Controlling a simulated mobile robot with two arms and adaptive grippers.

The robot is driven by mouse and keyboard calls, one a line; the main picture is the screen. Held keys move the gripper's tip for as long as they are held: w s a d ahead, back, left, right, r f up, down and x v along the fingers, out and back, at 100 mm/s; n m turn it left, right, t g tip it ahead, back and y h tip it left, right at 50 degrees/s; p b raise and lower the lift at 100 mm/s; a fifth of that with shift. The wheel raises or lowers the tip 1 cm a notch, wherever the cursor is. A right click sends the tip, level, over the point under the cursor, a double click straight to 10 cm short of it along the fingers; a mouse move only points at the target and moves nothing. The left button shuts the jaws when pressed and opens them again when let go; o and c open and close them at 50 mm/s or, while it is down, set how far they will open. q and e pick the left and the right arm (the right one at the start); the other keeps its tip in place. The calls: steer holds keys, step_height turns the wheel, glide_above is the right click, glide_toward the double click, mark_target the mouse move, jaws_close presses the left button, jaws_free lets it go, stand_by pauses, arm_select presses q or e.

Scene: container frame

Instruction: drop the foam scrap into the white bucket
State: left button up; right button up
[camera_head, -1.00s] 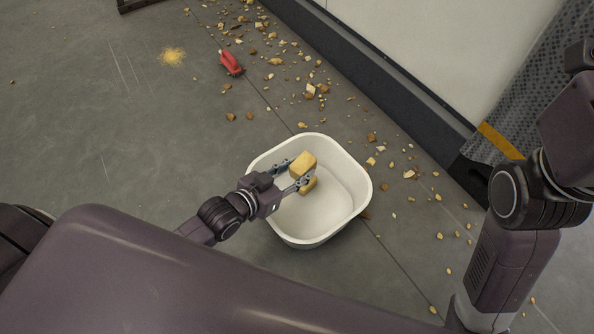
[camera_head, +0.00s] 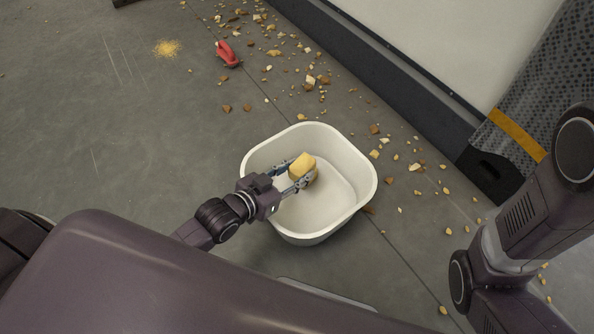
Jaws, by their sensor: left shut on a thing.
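The yellow foam scrap (camera_head: 303,166) is a small blocky piece between the fingers of my left gripper (camera_head: 294,176). The gripper is shut on it, and one finger covers part of its near side. The white bucket (camera_head: 352,170) stands on the floor, open at the top. In the picture the scrap and the fingertips lie inside the bucket's rim, over its opening. I cannot tell exactly how high they are above the bucket's bottom. My right arm shows at the right edge, but its gripper is out of view.
Brown and yellow crumbs litter the floor behind and right of the bucket. A red tool (camera_head: 228,53) lies at the back, with a patch of yellow dust (camera_head: 167,48) to its left. A dark-edged raised panel (camera_head: 400,75) runs along the upper right. The floor at left is clear.

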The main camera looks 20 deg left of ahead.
arm_select(q)
steer(key=o, duration=0.8)
steer(key=shift+o, duration=0.2)
steer(key=v, duration=1.2)
